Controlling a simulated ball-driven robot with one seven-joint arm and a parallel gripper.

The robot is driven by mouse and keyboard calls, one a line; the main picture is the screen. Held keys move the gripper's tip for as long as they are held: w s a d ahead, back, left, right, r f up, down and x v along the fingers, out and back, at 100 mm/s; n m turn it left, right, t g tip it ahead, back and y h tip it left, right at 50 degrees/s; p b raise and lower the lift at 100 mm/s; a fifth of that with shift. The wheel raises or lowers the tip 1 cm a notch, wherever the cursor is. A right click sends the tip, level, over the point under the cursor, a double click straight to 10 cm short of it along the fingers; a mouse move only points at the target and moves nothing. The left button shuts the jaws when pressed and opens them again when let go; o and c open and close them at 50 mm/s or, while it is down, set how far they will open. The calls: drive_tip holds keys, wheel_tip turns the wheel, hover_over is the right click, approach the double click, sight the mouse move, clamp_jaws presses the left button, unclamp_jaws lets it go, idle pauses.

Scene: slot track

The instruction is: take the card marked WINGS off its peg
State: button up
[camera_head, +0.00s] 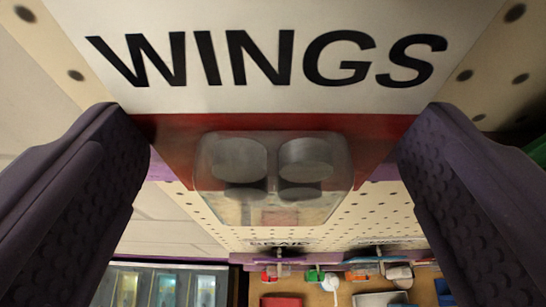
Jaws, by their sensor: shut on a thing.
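The card marked WINGS (270,20) fills the upper middle of the view. It is white with black letters, and its lower part is red. A clear blister (275,165) on the red part shows two grey rounded pieces. My gripper (272,120) is shut on the card, with one dark purple padded finger at its left edge and one at its right. The peg and the top of the card are not in view, so I cannot tell whether the card still hangs.
A cream pegboard (370,215) with rows of holes lies behind the card. Beyond it are a label that seems to read BRAID (283,243), several small coloured items on a brown surface (318,299), and a lit glass-fronted case (165,285) at lower left.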

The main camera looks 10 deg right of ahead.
drive_tip(key=shift+r, duration=0.1)
idle(0.3)
drive_tip(key=s+a+b, duration=0.1)
drive_tip(key=s+b, duration=0.1)
drive_tip(key=s, duration=0.4)
drive_tip(key=shift+r, duration=0.2)
idle(0.4)
drive_tip(key=shift+a+b, duration=0.1)
drive_tip(key=shift+b, duration=0.2)
drive_tip(key=s+a+b, duration=0.1)
drive_tip(key=s+b, duration=0.1)
drive_tip(key=s, duration=0.4)
drive_tip(key=shift+w, duration=0.1)
idle(0.5)
